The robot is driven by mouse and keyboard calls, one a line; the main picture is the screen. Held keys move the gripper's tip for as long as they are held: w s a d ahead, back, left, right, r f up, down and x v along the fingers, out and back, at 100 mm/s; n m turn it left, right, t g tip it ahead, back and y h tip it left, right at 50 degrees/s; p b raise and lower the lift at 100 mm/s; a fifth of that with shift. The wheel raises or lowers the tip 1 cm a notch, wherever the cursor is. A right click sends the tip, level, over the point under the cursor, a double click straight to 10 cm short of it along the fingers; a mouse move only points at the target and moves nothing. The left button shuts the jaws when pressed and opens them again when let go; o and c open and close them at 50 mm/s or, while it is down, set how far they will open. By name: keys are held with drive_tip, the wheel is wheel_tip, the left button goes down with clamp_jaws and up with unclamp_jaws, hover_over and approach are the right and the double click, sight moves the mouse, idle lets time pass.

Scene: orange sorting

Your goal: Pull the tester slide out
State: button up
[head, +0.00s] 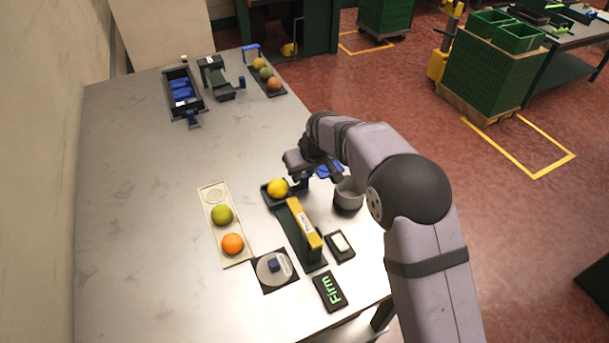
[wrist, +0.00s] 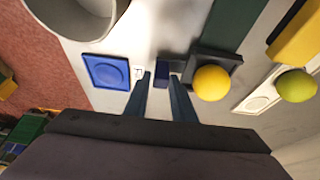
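The tester (head: 304,226) is a dark green frame with a yellow top, standing near the table's right edge; its yellow part also shows in the wrist view (wrist: 300,38). A dark slide tray (head: 268,199) at its far end carries a yellow fruit (head: 278,188). In the wrist view the tray (wrist: 222,62) has a dark blue handle (wrist: 161,78) on its left side. My gripper (wrist: 161,88) is open, with one finger on each side of the handle and small gaps visible. In the head view my arm partly hides the handle.
A grey cup (head: 348,197) and a blue square dish (wrist: 106,71) stand close to my gripper. A pale tray (head: 239,258) holds a green and an orange fruit. A "Firm" sign (head: 329,292) and a round dial (head: 273,270) lie in front. The table's left is clear.

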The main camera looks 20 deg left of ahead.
drive_tip(key=shift+o, duration=0.9)
drive_tip(key=shift+f, duration=0.1)
drive_tip(key=b+v, duration=0.1)
drive_tip(key=v, duration=0.6)
